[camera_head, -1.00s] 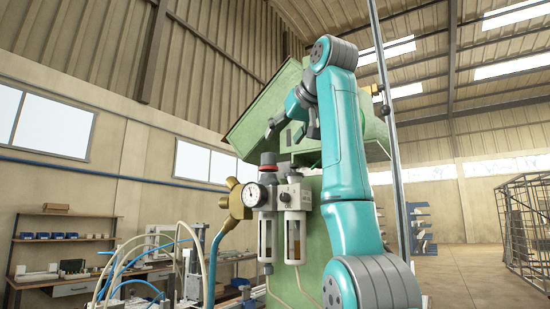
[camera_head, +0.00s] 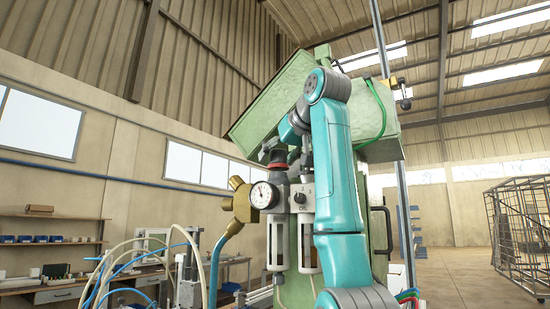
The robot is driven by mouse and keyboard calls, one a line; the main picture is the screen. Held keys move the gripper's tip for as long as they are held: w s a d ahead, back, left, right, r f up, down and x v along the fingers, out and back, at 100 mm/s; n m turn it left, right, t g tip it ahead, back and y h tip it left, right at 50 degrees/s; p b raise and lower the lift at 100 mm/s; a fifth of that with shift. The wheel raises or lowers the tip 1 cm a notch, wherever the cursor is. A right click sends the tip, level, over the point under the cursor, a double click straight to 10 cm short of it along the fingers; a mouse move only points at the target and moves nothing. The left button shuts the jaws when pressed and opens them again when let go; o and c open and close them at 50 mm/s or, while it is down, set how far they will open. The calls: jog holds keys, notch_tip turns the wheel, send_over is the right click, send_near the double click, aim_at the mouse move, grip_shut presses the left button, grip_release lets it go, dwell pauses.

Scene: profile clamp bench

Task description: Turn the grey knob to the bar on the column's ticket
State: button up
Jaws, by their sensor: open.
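The regulator knob (camera_head: 278,168) stands on top of the air unit beside the pressure gauge (camera_head: 263,195). Its red part shows, while its grey top is largely hidden by the dark fingers. My gripper (camera_head: 284,154) is open and comes down from the upper right. Its fingers are at the knob's top; I cannot tell whether they touch it. The green machine column (camera_head: 343,260) stands behind the air unit, partly hidden by my arm. I cannot make out a ticket or its bar.
A brass fitting (camera_head: 240,200) with a blue hose sits left of the gauge. A second unit with a small dark knob (camera_head: 299,198) stands close to the right. The slanted green housing (camera_head: 280,95) overhangs my gripper. A workbench (camera_head: 60,292) lies at the left.

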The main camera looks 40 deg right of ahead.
jog(key=c, duration=1.2)
jog(key=shift+o, duration=0.2)
jog(key=shift+d, duration=0.1)
jog(key=shift+n+y, duration=0.8)
jog(key=shift+y, duration=0.1)
jog(key=shift+n+y, duration=0.8)
jog(key=shift+y, duration=0.2)
jog(key=o, duration=1.2)
jog(key=shift+c, duration=0.2)
